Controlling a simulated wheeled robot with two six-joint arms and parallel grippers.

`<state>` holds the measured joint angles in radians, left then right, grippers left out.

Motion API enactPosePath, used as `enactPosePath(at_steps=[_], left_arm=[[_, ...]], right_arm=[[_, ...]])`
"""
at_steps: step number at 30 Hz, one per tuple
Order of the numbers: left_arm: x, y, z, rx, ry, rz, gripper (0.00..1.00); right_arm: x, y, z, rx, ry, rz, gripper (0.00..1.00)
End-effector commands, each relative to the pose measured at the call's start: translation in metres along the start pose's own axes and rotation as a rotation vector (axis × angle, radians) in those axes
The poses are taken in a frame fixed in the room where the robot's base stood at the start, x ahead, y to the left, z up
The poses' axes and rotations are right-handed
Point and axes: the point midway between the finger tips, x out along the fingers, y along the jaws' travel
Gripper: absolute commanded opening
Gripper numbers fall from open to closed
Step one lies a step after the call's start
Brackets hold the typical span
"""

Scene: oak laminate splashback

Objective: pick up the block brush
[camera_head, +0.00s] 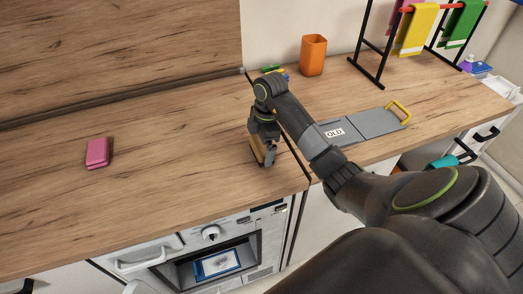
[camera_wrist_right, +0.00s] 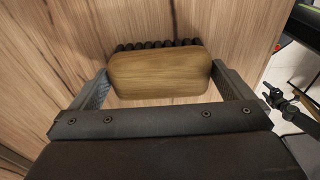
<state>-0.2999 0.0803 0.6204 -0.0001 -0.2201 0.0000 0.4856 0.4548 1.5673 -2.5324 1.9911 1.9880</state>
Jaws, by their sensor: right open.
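The block brush (camera_wrist_right: 160,74) has a rounded wooden back and a row of dark bristles along its far edge. In the right wrist view it lies between the two fingers of my right gripper (camera_wrist_right: 162,86), which is open. The fingers stand close to its two ends; I cannot tell whether they touch it. In the head view my right gripper (camera_head: 264,153) points down at the counter near its front edge. There the brush (camera_head: 257,148) shows only as a light brown strip, mostly hidden by the gripper. My left gripper is not in view.
A pink block (camera_head: 97,153) lies on the clear left part of the wooden counter (camera_head: 170,190). An orange cup (camera_head: 312,55) stands at the back. A grey panel marked OLD with a yellow handle (camera_head: 399,108) lies to the right, before a towel rack (camera_head: 372,62).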

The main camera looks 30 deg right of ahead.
Motion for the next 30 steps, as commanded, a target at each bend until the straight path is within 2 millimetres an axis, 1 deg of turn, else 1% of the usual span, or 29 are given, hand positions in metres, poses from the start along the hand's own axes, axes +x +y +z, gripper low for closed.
enactPosePath(at_steps=[1, 9, 10, 16, 20, 23, 26, 30], left_arm=[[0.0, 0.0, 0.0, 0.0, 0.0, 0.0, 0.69], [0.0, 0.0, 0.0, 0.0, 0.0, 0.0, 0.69], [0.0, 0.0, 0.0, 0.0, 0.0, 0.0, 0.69], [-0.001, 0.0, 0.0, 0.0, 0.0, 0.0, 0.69], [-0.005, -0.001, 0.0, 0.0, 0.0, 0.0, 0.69], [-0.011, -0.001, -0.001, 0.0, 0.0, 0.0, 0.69], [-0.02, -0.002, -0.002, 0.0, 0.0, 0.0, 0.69], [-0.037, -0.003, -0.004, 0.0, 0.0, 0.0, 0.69]], right_arm=[[0.0, 0.0, 0.0, 0.0, 0.0, 0.0, 1.0], [-0.001, 0.0, 0.0, 0.0, 0.0, 0.001, 0.65], [-0.001, 0.0, 0.0, 0.0, 0.0, 0.001, 0.62], [-0.001, 0.0, 0.0, 0.0, 0.0, 0.001, 0.62], [-0.007, 0.0, -0.001, 0.0, 0.0, 0.001, 0.62], [-0.015, 0.001, -0.002, -0.001, 0.0, 0.002, 0.62], [-0.029, 0.001, -0.003, -0.001, -0.001, 0.003, 0.62], [-0.046, 0.0, -0.005, 0.0, -0.001, 0.002, 0.62]])
